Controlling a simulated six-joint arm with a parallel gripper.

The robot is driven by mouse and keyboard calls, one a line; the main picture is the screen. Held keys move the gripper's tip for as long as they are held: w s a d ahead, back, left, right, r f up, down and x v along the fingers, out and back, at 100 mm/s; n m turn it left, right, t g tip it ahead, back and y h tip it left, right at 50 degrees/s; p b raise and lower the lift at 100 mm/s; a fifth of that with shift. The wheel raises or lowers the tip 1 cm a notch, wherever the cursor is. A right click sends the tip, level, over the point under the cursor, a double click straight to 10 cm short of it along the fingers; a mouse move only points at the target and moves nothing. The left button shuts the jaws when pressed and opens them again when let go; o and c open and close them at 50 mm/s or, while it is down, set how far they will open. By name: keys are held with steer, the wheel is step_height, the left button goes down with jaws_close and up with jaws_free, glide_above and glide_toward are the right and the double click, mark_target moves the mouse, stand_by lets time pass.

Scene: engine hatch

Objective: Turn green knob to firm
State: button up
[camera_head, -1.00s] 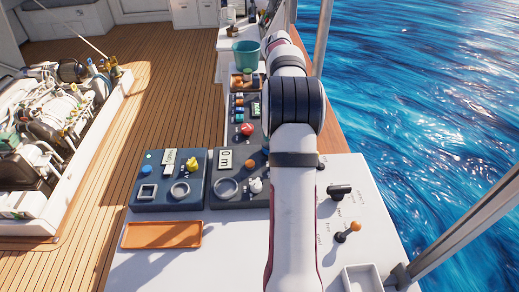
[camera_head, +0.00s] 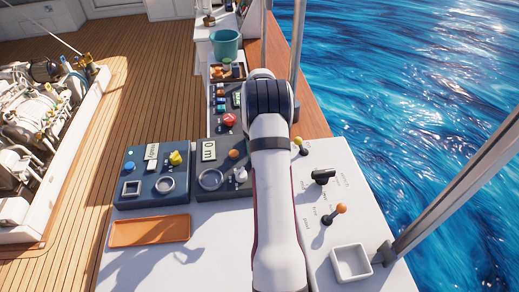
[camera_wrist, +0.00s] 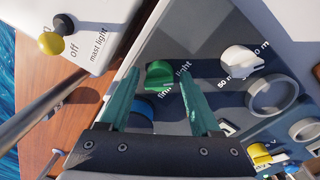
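The green knob (camera_wrist: 159,76) shows in the wrist view on a dark grey panel, with the words "firm" (camera_wrist: 165,93) and "light" (camera_wrist: 184,71) printed beside it. My gripper (camera_wrist: 160,84) is open, its two teal fingers apart on either side of the knob in the picture. I cannot tell whether the fingers touch it or are still above it. Which label the knob points to is not clear. In the head view my arm hides the green knob and my gripper.
A white knob (camera_wrist: 240,61) and a grey ring (camera_wrist: 272,95) sit right of the green knob. A yellow knob (camera_wrist: 51,43) marked "mast light" is at the upper left. An orange tray (camera_head: 150,230), black lever (camera_head: 322,176) and orange-tipped lever (camera_head: 338,210) stand on the console.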

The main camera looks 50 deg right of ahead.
jaws_close()
steer(key=m, duration=0.4)
steer(key=shift+w+a, duration=0.1)
steer(key=m, duration=0.4)
steer(key=shift+m, duration=0.3)
steer(key=m, duration=0.4)
steer(key=shift+w+y, duration=0.15)
steer(key=shift+y, duration=0.15)
steer(key=shift+m, duration=2)
steer(key=shift+w, duration=0.1)
